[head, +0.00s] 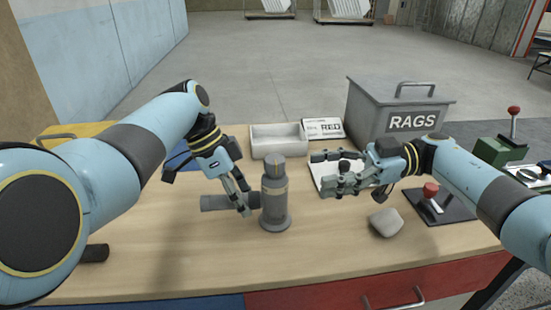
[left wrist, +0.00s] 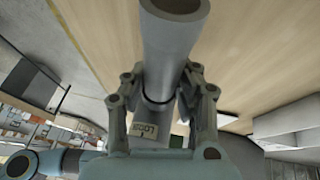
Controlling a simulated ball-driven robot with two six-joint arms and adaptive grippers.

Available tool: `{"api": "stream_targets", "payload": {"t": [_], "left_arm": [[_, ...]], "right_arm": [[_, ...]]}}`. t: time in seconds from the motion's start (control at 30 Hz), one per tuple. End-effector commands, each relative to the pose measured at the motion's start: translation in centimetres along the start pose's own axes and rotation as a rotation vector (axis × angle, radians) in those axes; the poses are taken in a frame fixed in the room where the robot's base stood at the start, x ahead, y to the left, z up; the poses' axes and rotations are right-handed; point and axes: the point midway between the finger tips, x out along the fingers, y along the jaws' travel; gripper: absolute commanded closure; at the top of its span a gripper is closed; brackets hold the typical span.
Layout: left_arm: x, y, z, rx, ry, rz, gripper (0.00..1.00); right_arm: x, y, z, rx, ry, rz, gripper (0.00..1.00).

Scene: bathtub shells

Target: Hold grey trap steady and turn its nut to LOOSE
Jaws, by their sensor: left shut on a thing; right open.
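The grey trap (head: 274,205) stands upright on the bench, with a round flange at its foot and thin yellow bands higher up. Its grey side pipe (head: 214,203) runs out to the left. My left gripper (head: 243,208) is shut on the side pipe close to the upright body. In the left wrist view the pipe (left wrist: 172,40) passes between the fingers (left wrist: 163,88), and a label (left wrist: 145,130) reading LOOSE, partly covered, shows beyond them. I cannot clearly make out the nut's edges. My right gripper (head: 327,172) is open and empty, right of the trap, its fingers pointing left.
A pale stone-like lump (head: 386,222) and a red-knobbed lever (head: 431,192) are at right. The bench in front of the trap is clear.

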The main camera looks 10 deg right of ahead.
Motion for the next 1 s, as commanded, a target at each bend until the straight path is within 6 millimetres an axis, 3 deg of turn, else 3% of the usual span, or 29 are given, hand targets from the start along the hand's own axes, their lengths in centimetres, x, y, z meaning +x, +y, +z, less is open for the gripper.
{"api": "stream_targets", "payload": {"t": [0.2, 0.33, 0.8, 1.0], "left_arm": [[0.0, 0.0, 0.0, 0.0, 0.001, 0.0, 1.0], [0.0, 0.0, 0.0, 0.0, 0.001, 0.0, 1.0], [0.0, 0.0, 0.0, 0.0, 0.001, 0.0, 1.0], [0.0, 0.0, 0.0, 0.0, 0.001, 0.0, 1.0]], "right_arm": [[-2.5, 2.2, -0.7, 0.098, 0.061, 0.047, 0.41], [-2.1, 2.5, -0.8, 0.113, 0.073, 0.052, 0.41], [6.8, 3.0, -1.4, 0.113, 0.074, 0.053, 0.41], [8.8, 3.1, -1.5, 0.113, 0.071, 0.054, 0.41]]}}
